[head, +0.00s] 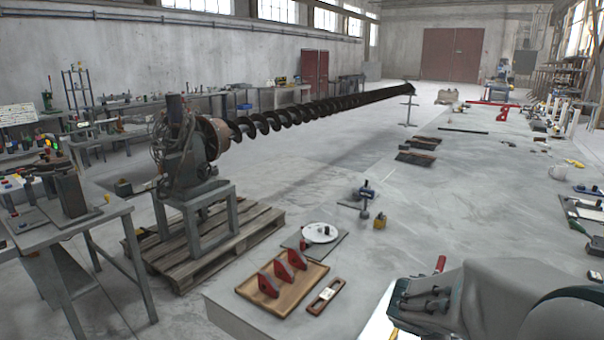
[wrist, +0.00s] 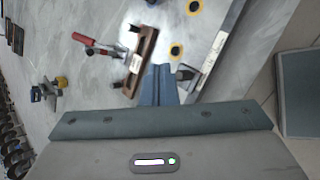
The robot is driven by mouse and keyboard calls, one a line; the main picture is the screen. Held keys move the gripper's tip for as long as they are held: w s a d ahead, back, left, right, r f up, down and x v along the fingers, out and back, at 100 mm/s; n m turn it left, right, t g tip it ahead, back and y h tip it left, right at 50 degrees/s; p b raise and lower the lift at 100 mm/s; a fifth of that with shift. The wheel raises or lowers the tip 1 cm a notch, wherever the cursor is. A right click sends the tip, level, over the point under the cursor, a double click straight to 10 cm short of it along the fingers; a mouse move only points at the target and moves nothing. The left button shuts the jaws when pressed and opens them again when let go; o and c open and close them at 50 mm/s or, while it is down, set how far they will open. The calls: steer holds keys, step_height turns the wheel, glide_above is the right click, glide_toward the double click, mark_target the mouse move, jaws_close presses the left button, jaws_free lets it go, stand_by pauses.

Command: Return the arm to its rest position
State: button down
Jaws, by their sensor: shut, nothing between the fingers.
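My gripper (wrist: 159,72) shows in the wrist view as two blue-grey fingers close together, shut and empty, over the grey table top. A wooden fixture (wrist: 143,48) and its red-handled clamp (wrist: 88,42) lie beyond and left of the fingertips; I cannot tell the gap in height. In the head view my arm fills the lower right corner, low over the table's near part. My fingertips cannot be made out there. A red handle (head: 440,263) sticks up just behind my arm, which hides what is under it.
A wooden tray with red pieces (head: 262,309), a slotted wooden block (head: 325,297) and a white disc (head: 320,233) lie left of my arm. The long auger (head: 300,112) runs along the left. The middle table is mostly clear.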

steer(key=s+a+r+m+g+y+p, duration=0.1)
steer(key=s+a+r+m+g+y, duration=0.1)
steer(key=s+a+m+y, duration=0.5)
steer(key=s+a+r+m, duration=0.1)
steer(key=s+a+m, duration=0.5)
steer(key=m, duration=0.2)
steer(key=shift+s+a+r+m, duration=0.15)
steer(key=shift+s+r+m, duration=0.1)
steer(key=shift+m, duration=0.15)
